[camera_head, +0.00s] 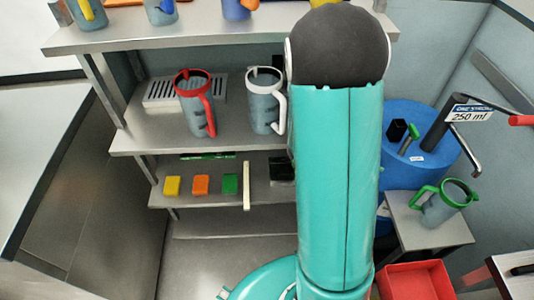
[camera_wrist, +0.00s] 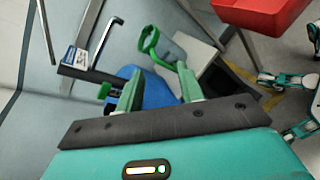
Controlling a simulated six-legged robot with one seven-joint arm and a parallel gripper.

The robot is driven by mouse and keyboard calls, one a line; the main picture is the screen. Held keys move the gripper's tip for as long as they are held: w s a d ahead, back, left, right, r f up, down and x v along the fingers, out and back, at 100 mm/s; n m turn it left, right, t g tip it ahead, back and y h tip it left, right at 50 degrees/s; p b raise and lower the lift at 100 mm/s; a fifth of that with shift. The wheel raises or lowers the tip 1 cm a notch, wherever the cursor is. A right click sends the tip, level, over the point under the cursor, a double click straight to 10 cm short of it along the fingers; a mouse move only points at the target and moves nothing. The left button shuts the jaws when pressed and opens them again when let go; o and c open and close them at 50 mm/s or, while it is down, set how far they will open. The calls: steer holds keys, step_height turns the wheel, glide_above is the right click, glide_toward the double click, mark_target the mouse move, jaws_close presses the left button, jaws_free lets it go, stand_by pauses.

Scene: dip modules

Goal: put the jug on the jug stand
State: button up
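A grey jug with a green rim and handle (camera_head: 441,206) stands upright on a small grey square-topped stand (camera_head: 408,222) at the right. In the wrist view the green-handled jug (camera_wrist: 150,40) and the pale stand top (camera_wrist: 202,50) lie beyond the fingers. A red-rimmed jug (camera_head: 194,105) and a white-rimmed jug (camera_head: 263,108) stand on the middle shelf, the red one by a slotted metal grate (camera_head: 160,91). My gripper (camera_wrist: 158,88) is open, fingers apart, with nothing seen held. My arm hides it in the head view. Which stand the task names is unclear.
A blue drum (camera_head: 432,150) with a black pump and a 250 ml label (camera_head: 470,113) stands behind the green jug. A red bin (camera_head: 415,281) is below. The lower shelf (camera_head: 210,205) holds coloured blocks. More jugs stand on the top shelf (camera_head: 200,34).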

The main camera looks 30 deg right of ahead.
steer(key=w+a+r+m+t+y, duration=0.1)
steer(key=w+a+r+t+y, duration=0.1)
steer(key=a+r, duration=0.4)
steer(key=w+a+r+m+t+y, duration=0.1)
steer(key=a+r+t+y, duration=0.4)
steer(key=a, duration=0.9)
steer(key=w+a+r+m+t+y, duration=0.1)
steer(key=w+a+r+t+y, duration=0.1)
steer(key=a+r+t+y, duration=0.2)
steer(key=a+r+t, duration=0.2)
steer(key=a+r, duration=0.2)
steer(key=a, duration=0.2)
steer(key=shift+w+t, duration=0.3)
steer(key=shift+t, duration=0.1)
steer(key=shift+d, duration=0.2)
